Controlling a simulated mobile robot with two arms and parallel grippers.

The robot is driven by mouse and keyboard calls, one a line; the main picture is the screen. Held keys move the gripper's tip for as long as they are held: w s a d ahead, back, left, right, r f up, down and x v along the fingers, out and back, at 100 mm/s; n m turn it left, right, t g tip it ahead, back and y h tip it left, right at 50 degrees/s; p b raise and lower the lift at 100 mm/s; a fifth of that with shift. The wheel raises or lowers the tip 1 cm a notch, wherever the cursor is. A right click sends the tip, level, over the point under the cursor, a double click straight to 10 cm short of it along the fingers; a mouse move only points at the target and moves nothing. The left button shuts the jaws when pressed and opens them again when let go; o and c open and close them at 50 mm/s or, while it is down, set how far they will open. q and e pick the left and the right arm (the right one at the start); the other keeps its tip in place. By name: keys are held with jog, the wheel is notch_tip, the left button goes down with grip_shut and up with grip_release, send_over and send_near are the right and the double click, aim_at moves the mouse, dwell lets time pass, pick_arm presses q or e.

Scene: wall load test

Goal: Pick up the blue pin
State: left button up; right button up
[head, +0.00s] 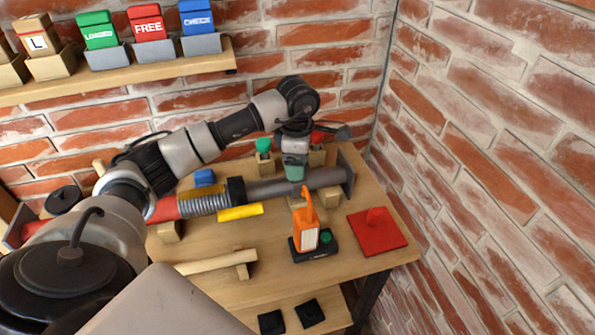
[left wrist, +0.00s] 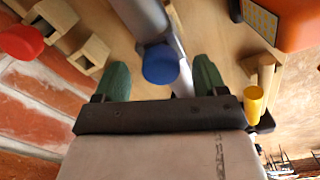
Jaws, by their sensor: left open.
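The blue pin (left wrist: 160,64) shows in the left wrist view as a round blue head beside a grey pipe (left wrist: 143,18). It lies between the two green fingers of my left gripper, with a gap on each side. My left gripper (head: 295,172) is open, pointing down over the grey pipe (head: 325,178) in the head view. I cannot make out that blue head in the head view, where the gripper covers the spot. My right gripper is not in view.
The wooden table (head: 350,285) carries a green-topped pin (head: 263,145), a blue piece (head: 205,177), an orange device (head: 305,222) and a red plate (head: 377,232). A red knob (left wrist: 20,42) shows in the wrist view. Brick walls stand behind and right; a shelf (head: 120,72) holds labelled boxes.

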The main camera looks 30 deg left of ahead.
pick_arm(q)
jog(key=shift+f, duration=0.95)
jog(key=shift+c, duration=0.2)
jog(key=c, duration=1.1)
jog(key=shift+o, duration=0.2)
jog(key=shift+r, duration=0.1)
